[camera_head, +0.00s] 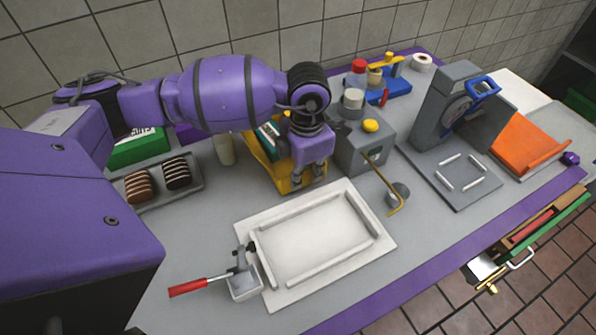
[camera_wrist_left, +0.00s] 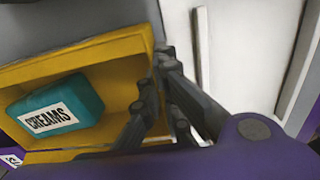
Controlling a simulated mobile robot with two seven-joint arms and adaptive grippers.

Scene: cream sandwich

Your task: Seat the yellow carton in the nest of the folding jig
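The yellow carton (camera_head: 273,170) stands open at the back middle of the counter, with a teal box marked CREAMS (camera_wrist_left: 60,116) inside. The carton's yellow walls (camera_wrist_left: 100,52) fill the left of the left wrist view. My left gripper (camera_head: 307,174) reaches down at the carton's near right wall. In the left wrist view the fingertips (camera_wrist_left: 156,74) are close together, one on each side of that wall, and look shut on it. The contact is partly hidden. A white plate with low rails around a rectangular nest (camera_head: 248,218), apparently the folding jig, lies in front and is empty. My right gripper is not in view.
A red-handled clamp (camera_head: 205,285) stands at the jig's left corner. A grey block with a yellow knob (camera_head: 362,152) is right of the carton, with a brass rod and cup (camera_head: 398,194) beside it. A tray of brown bars (camera_head: 198,193) is at left. A grey press (camera_head: 450,100) stands right.

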